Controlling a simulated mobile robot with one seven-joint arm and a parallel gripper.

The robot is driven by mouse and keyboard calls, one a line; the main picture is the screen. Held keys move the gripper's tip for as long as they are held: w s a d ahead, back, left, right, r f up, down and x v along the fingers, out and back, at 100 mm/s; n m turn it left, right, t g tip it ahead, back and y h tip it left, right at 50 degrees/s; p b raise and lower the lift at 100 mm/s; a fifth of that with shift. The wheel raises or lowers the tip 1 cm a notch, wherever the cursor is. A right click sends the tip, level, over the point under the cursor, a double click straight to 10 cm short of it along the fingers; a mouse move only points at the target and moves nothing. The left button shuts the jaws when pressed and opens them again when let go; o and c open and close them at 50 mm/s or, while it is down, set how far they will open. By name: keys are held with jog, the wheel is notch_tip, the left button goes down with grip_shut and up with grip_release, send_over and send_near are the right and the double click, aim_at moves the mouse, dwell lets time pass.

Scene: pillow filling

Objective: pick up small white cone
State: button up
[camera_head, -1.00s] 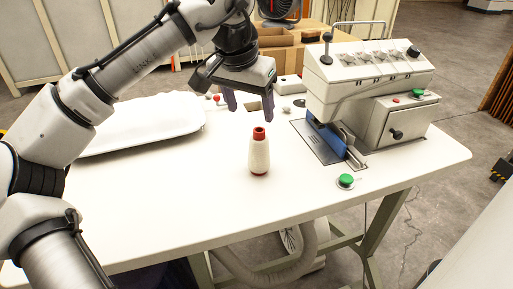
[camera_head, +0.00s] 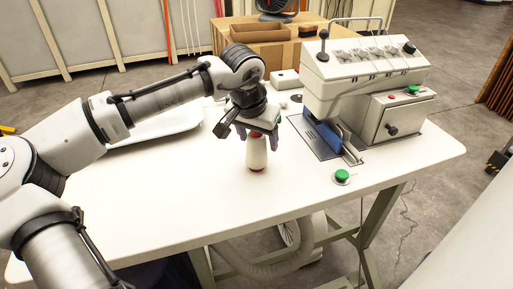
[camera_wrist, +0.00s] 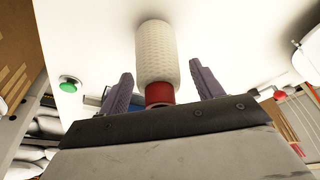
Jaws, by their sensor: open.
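The small white cone (camera_head: 257,154) stands upright on the white table, with a red band at its base. Its red top shows in the wrist view, where the white body of the cone (camera_wrist: 156,55) lies between and beyond the fingers. My gripper (camera_head: 257,138) is directly over the cone, with its fingers on either side of the cone's upper part. In the wrist view my gripper (camera_wrist: 163,85) is open, with a gap between each purple finger and the cone.
A green button (camera_head: 342,175) sits near the table's front right. The table (camera_head: 200,200) is clear in front of the cone.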

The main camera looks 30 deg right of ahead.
jog(key=shift+c, duration=0.3)
jog(key=c, duration=1.1)
jog(key=shift+r, duration=0.1)
